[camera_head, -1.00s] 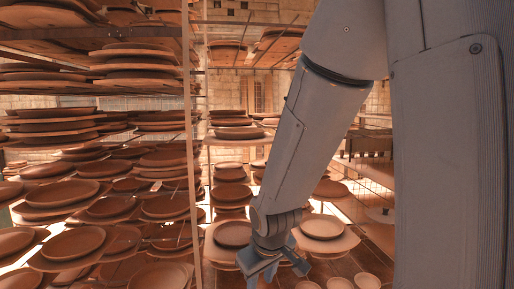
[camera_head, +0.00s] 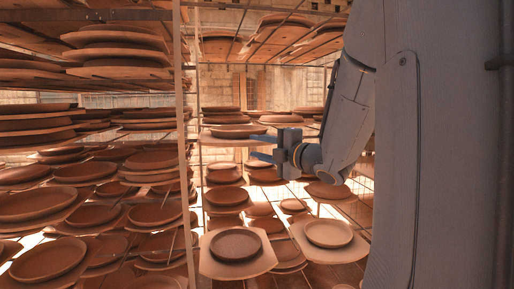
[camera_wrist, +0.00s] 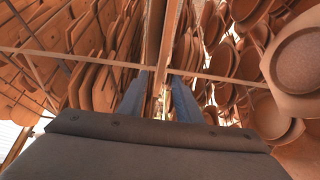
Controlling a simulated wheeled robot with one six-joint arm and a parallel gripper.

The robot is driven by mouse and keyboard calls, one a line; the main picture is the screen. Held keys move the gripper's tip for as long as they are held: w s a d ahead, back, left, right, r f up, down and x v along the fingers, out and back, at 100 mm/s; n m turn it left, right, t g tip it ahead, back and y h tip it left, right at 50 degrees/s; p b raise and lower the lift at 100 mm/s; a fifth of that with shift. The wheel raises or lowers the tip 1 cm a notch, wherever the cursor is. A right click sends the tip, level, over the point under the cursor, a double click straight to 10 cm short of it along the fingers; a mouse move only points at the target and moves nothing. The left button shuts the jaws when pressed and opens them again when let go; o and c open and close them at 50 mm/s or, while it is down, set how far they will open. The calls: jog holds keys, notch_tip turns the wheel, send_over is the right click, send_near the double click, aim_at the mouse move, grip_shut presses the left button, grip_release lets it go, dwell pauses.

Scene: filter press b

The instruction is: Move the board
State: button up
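Several wooden boards carrying round clay plates lie on the racks; which one the task means is not clear. One board (camera_head: 222,142) with stacked plates lies at my gripper's height, just left of it. My gripper (camera_head: 258,147) points left, its two blue fingers one above the other and apart. In the wrist view the fingers (camera_wrist: 160,98) are also apart, with a brown edge-on strip (camera_wrist: 170,35) seen in line with the gap. I cannot tell whether that board's edge is between the fingers.
A rack post (camera_head: 185,150) stands left of my gripper, with loaded shelves of plates (camera_head: 70,205) beyond it. Below are boards with single plates, one at the lower middle (camera_head: 237,268) and one at the right (camera_head: 345,252). Loaded shelves (camera_head: 225,45) hang above.

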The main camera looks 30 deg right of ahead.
aim_at(244, 141)
jog(key=shift+d, duration=0.25)
jog(key=shift+p+x, duration=1.15)
jog(key=shift+x, duration=2.7)
grip_shut()
jog(key=shift+f, duration=0.1)
